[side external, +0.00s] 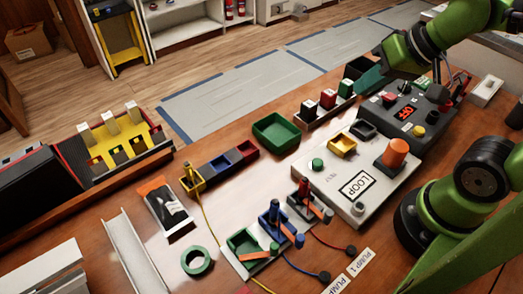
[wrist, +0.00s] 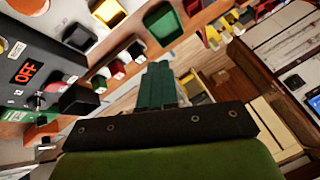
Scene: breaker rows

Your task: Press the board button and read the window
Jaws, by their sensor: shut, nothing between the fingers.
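The dark board (side external: 408,122) stands at the right of the bench. The board carries a red button (side external: 389,98), a yellow button (side external: 418,131) and a black knob.
A rack of red, black and green blocks (side external: 326,103) is close to my gripper. A green tray (side external: 275,133) lies left of it. Cables and small stands fill the bench front.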

